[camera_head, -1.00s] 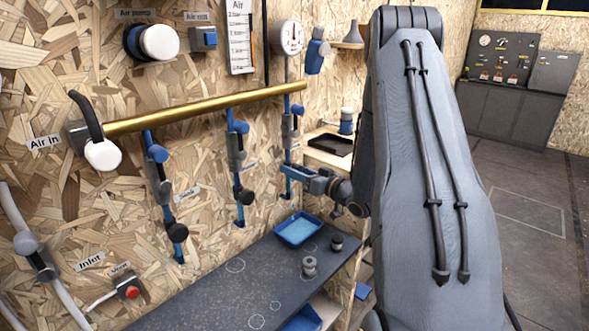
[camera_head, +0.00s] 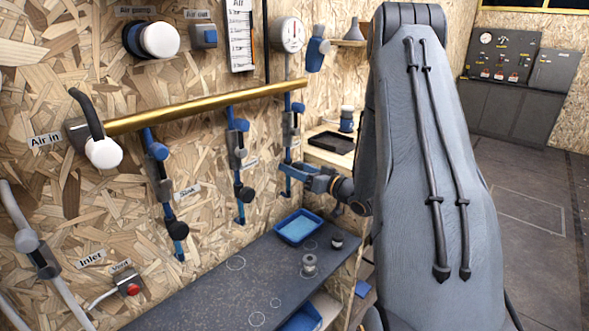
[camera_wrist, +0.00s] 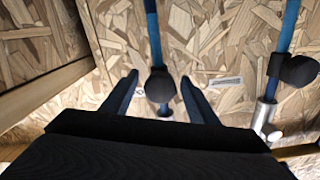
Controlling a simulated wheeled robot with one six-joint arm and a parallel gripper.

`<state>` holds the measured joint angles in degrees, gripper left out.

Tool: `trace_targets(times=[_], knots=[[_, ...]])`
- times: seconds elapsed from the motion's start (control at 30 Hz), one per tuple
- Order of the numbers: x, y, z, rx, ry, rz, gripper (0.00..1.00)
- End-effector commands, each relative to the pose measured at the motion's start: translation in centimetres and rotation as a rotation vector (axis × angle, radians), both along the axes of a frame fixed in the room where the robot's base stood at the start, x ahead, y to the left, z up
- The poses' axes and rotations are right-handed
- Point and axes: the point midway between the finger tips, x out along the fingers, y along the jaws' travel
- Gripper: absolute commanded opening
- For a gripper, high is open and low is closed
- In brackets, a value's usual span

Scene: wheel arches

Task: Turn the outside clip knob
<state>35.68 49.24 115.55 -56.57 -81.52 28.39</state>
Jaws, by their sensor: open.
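My gripper (camera_wrist: 161,80) is open in the wrist view, one finger on each side of a dark round knob (camera_wrist: 158,88). The knob sits on a thin blue pipe (camera_wrist: 153,35) against the chipboard wall. Narrow gaps show between knob and fingers; I cannot tell whether any part touches.
A neighbouring pipe with a dark knob (camera_wrist: 299,70) stands right in the wrist view. Below is a dark bench (camera_head: 230,285) with a blue tray (camera_head: 298,228) and small grey weights (camera_head: 309,265). A shelf with a black tray (camera_head: 331,142) is behind my gripper.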

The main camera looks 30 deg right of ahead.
Motion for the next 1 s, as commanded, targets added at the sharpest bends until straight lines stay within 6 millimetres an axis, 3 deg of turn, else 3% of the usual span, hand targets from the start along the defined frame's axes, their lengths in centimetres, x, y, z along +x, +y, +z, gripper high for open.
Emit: trace_targets(times=[0.3, 0.5, 0.87, 1.0], knots=[[-4.7, -1.8, -0.1, 0.002, 0.001, -0.003, 0.54], [-6.5, -2.4, 0.0, 0.0, -0.001, -0.001, 0.54], [-6.8, -2.5, 0.0, -0.001, -0.001, 0.0, 0.54], [-6.4, -1.3, 0.0, -0.026, -0.011, 0.019, 0.54]])
